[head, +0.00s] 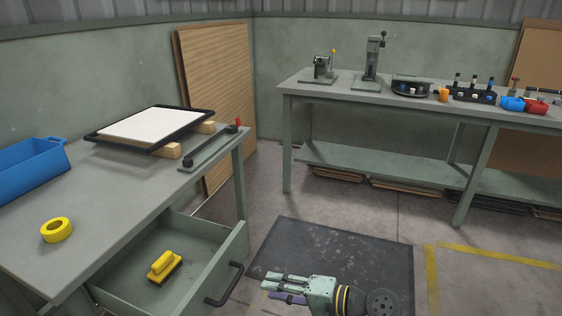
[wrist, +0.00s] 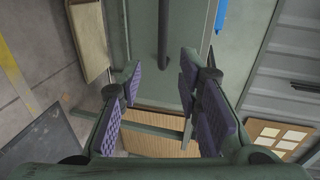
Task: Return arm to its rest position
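My gripper (head: 275,287) is low in the front middle of the head view, in front of the workbench with the pulled-out drawer and over the dark floor mat. Its fingers point left in the picture. In the wrist view, my gripper (wrist: 160,85) shows its purple-padded fingers apart, with nothing between them. My arm runs out of the bottom of the head view, so most of it is hidden.
The open drawer (head: 205,265) holds a yellow-handled brush (head: 164,266); its dark handle (head: 224,285) is left of my gripper. The left bench (head: 110,215) carries a blue bin (head: 30,168) and yellow tape (head: 57,230). Floor around the mat (head: 345,255) is clear.

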